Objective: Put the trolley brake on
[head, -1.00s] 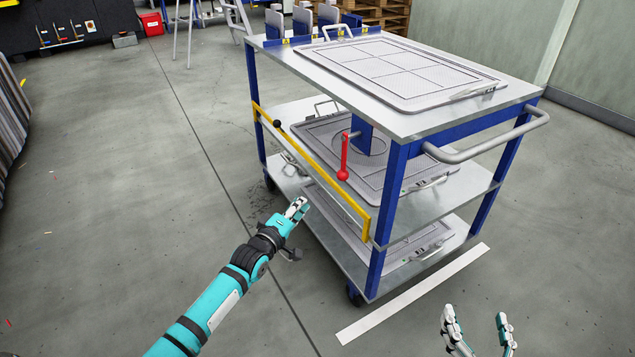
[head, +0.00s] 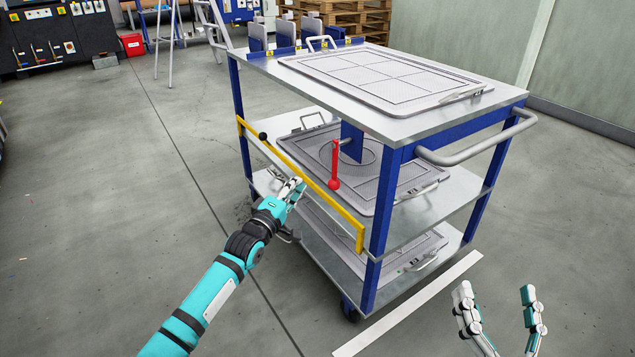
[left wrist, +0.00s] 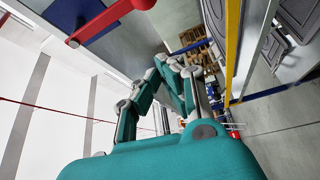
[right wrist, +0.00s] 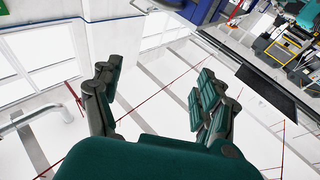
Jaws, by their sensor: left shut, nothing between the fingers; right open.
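The trolley (head: 440,128) is a blue-framed cart with three grey shelves. A red lever (head: 335,163) with a ball at its lower end hangs down from a pivot on a blue post, behind the yellow frame on the trolley's side. The lever also shows at the top left of the left wrist view (left wrist: 112,17). My left gripper (head: 296,184) is shut and empty, beside the yellow frame, left of the lever's ball and apart from it. Its fingers also show in the left wrist view (left wrist: 163,78). My right gripper (head: 500,296) is open and empty, low at the right.
The yellow frame (head: 300,172) runs along the trolley's side and has a black knob (head: 263,136). Grey trays (head: 385,75) lie on the shelves. A handle bar (head: 475,153) sticks out at the right end. A white floor strip (head: 410,305) lies in front. The floor at left is clear.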

